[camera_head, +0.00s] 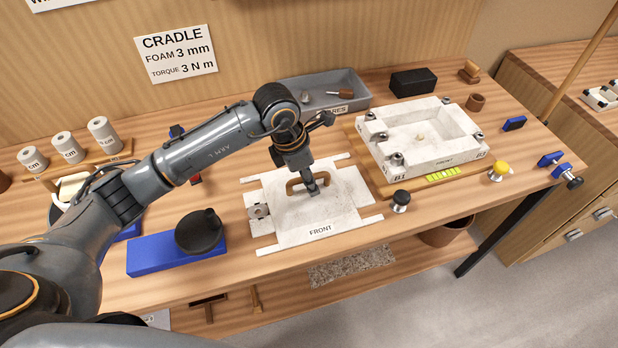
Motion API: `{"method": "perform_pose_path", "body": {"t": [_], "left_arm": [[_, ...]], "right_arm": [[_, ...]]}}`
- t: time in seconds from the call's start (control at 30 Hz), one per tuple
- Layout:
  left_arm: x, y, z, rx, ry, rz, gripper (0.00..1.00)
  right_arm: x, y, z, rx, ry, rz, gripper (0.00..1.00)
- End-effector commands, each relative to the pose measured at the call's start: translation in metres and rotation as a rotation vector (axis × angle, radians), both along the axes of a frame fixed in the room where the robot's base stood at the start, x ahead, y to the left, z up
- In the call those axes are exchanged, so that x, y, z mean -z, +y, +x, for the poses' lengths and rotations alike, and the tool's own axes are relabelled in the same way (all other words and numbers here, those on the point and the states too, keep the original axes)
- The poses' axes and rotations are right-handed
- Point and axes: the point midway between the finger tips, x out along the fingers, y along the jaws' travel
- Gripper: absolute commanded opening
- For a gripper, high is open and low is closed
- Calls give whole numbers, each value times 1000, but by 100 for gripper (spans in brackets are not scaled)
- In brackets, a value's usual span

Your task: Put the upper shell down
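The upper shell (345,196) seems to be the flat white piece at mid-bench, with a brown arched handle (293,186) on top. It looks level, over pale strips (320,237), one marked FRONT. I cannot tell whether it fully rests on them. My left gripper (314,190) points down at the handle and appears shut on it; the wrist partly hides the fingers. A second white shell (405,153), open like a box with knobs at its corners, stands to the right on a wooden board. My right gripper is not in view.
A blue block with a dark round object (200,231) stands left of the shell. A grey tray (325,95) is behind. A dark knob (401,201) and a yellow-topped knob (498,171) stand near the front edge. Rolls (103,133) stand at the far left.

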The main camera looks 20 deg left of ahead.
Motion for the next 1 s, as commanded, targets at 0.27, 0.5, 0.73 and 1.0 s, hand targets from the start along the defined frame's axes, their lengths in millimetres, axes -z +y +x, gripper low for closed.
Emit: {"method": "perform_pose_path", "body": {"t": [0.27,0.5,0.73,1.0], "left_arm": [[-50,12,-6,1,-10,0,37],[-94,21,-13,0,-6,-1,37],[-111,25,-16,-1,-2,0,37],[-112,25,-16,0,-1,0,37]], "right_arm": [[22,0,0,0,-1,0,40],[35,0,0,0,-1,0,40],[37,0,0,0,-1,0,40],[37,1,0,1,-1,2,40]]}}
